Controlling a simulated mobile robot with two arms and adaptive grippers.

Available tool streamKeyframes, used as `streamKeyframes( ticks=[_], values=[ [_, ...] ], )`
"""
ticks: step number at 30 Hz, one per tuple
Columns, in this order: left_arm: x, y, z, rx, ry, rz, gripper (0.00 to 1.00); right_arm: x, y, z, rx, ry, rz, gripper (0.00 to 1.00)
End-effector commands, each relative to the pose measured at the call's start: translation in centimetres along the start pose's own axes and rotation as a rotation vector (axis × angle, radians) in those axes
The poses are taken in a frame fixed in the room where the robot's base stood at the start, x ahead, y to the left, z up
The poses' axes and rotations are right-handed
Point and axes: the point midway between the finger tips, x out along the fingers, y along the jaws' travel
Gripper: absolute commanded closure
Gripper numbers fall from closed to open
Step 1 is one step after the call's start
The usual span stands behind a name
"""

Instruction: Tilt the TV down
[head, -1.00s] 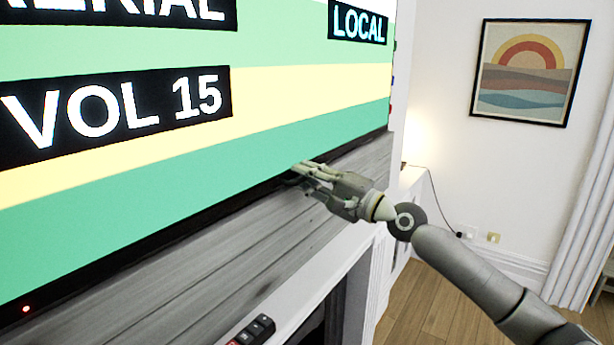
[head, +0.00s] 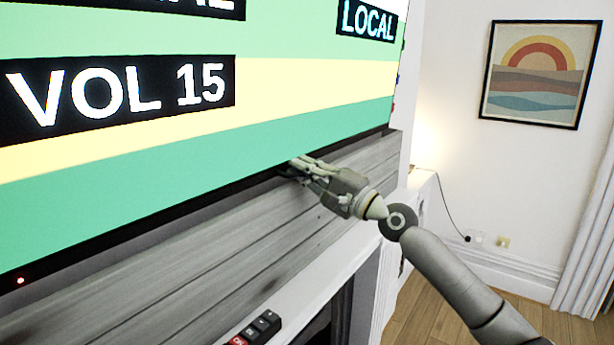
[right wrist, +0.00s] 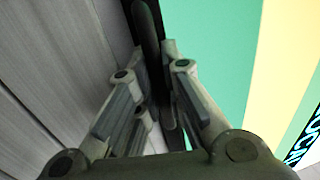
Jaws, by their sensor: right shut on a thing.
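The TV (head: 130,185) fills the left of the head view, its screen lit with green and yellow bands and "VOL 15". Its black lower edge runs up to the right, with a small red light near the left end. My right gripper (head: 294,168) is shut on that lower edge, right of its middle. In the right wrist view, the fingers of my right gripper (right wrist: 150,80) straddle the TV's dark edge (right wrist: 148,35), screen on one side and grey boards on the other. The fingertips are partly hidden. My left gripper is not in view.
Grey wooden boards (head: 180,270) lie behind and below the TV. A white mantel (head: 325,275) juts out under them, with a dark remote-like object (head: 256,328) on it. A framed picture (head: 541,75) hangs on the right wall. Wood floor (head: 440,320) is open at lower right.

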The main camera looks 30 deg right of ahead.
Motion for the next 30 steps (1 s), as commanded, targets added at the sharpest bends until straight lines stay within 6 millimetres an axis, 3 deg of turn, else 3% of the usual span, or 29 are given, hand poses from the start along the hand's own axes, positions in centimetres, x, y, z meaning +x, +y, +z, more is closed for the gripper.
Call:
streamKeyframes(
  ticks=[6, 7, 12, 30],
  values=[
    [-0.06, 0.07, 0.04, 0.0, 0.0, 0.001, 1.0, 0.02, 0.23, 0.19, 0.005, -0.005, 0.007, 1.0],
    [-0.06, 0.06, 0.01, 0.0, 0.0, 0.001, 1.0, 0.01, 0.23, 0.19, 0.005, -0.005, 0.007, 0.89],
    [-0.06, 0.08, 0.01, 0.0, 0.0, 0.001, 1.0, 0.0, 0.22, 0.17, 0.004, -0.005, 0.007, 0.69],
    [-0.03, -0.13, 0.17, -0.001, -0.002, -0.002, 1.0, -0.54, 0.7, 0.25, 0.006, -0.006, 0.015, 0.69]
  ],
)
